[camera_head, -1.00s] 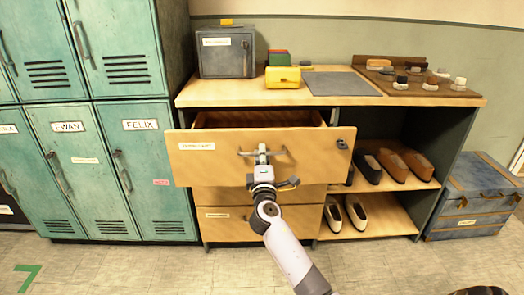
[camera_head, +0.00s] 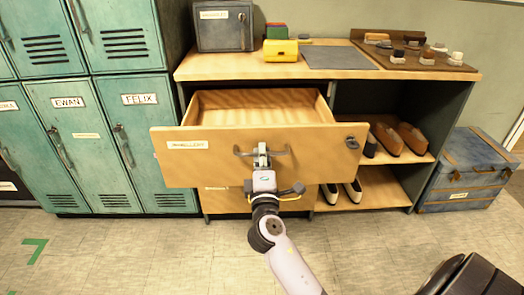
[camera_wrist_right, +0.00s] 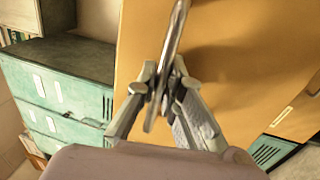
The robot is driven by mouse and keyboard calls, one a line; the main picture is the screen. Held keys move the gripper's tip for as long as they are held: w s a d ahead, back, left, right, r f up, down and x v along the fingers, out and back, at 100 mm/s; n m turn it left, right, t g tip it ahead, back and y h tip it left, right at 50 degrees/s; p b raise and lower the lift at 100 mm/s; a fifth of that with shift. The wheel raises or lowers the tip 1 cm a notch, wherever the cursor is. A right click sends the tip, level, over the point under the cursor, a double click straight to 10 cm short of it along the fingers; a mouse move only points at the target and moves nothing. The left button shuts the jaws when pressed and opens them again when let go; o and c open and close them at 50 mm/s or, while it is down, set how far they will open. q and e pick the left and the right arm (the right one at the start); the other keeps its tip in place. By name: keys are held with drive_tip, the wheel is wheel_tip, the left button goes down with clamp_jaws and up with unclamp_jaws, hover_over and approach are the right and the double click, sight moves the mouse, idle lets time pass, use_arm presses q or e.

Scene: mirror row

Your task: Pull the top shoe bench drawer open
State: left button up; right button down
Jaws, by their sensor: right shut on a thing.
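The top drawer (camera_head: 222,143) of the wooden shoe bench (camera_head: 240,66) is pulled well out, and its inside looks empty. Its front has a white label on the left, a metal bar handle (camera_head: 278,152) in the middle and a dark round lock on the right. My right gripper (camera_head: 262,156) is shut on the handle. In the right wrist view the fingers (camera_wrist_right: 160,88) close around the handle bar (camera_wrist_right: 174,40), against the orange-brown drawer front (camera_wrist_right: 235,60). My left gripper is not in view.
Teal lockers (camera_head: 95,140) stand left of the bench. A grey box (camera_head: 224,30), a yellow box (camera_head: 281,50) and a brush board (camera_head: 415,52) are on top. Shoes (camera_head: 398,138) fill the right shelves. A blue trunk (camera_head: 466,170) stands at the right. The floor in front is clear.

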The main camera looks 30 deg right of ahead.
drive_tip(key=c, duration=1.7)
unclamp_jaws()
drive_tip(key=shift+s+a+f, duration=0.1)
drive_tip(key=shift+s+a, duration=0.05)
drive_tip(key=shift+s, duration=0.05)
drive_tip(key=v, duration=1.1)
drive_tip(key=shift+s+a, duration=0.2)
